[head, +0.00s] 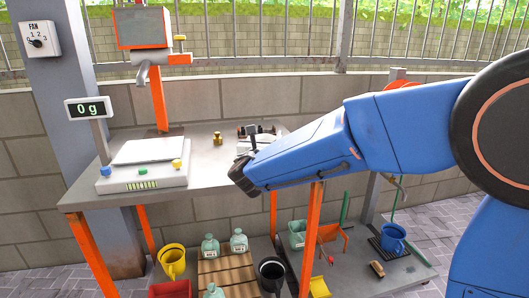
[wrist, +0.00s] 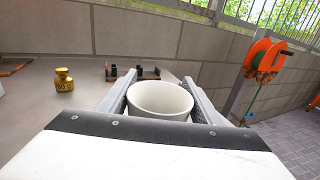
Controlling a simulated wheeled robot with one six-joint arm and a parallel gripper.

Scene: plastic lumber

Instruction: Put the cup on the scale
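A white cup (wrist: 160,98) stands between the two fingers of my gripper (wrist: 160,92) in the wrist view, its open mouth up. Its rim reaches close to both fingers; whether they press on it I cannot tell. In the head view my gripper (head: 248,150) is over the right part of the metal table, and my arm hides most of the cup. The scale (head: 144,176) stands on the table's left part, with a bare pale plate (head: 147,150). Its display (head: 90,108) reads 0 g.
A brass weight (head: 218,139) stands between scale and gripper, also in the wrist view (wrist: 64,80). A dark rack (wrist: 133,73) lies behind the cup. An orange-framed device (head: 145,30) rises behind the scale. A yellow bucket (head: 172,260) and bottles are below.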

